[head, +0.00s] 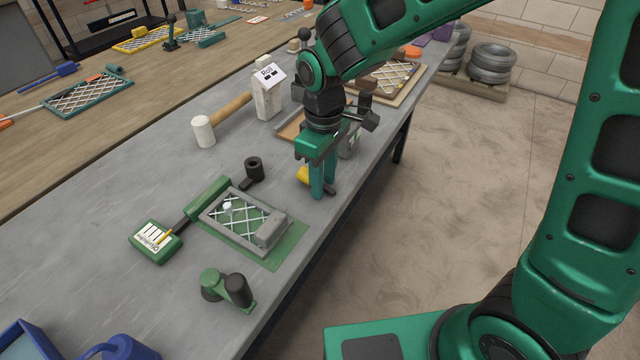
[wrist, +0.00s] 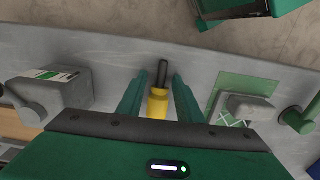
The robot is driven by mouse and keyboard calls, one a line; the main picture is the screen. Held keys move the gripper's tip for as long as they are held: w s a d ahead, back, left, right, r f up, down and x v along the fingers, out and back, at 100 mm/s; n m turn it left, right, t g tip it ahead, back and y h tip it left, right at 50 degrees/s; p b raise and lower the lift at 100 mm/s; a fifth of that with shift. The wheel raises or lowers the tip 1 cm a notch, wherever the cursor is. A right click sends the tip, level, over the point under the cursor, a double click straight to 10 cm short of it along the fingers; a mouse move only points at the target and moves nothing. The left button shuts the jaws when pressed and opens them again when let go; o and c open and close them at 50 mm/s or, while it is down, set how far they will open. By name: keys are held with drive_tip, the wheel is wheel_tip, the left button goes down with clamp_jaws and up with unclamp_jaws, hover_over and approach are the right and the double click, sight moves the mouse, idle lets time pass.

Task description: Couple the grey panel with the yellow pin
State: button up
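The grey panel (head: 233,238) is a grey frame with light mesh, lying on a green mat with a grey block on its near right corner. Part of it shows at the right in the wrist view (wrist: 240,110). The yellow pin (wrist: 157,104) has a yellow body and a dark tip, and sits between my gripper's fingers with gaps on both sides. In the head view its yellow part (head: 302,175) shows just left of the fingers. My gripper (head: 322,195) is open, pointing down near the table's right edge. Whether the pin lies or stands is hard to tell.
A green tool with a label (head: 155,241) lies left of the panel. A black cup-like part (head: 254,168) stands behind it, and a green clamp-like part (head: 228,288) in front. A mallet (head: 204,132) and a grey-white block (head: 267,97) stand farther back. The table's left middle is clear.

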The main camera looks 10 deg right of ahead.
clamp_jaws()
drive_tip(key=shift+r, duration=0.1)
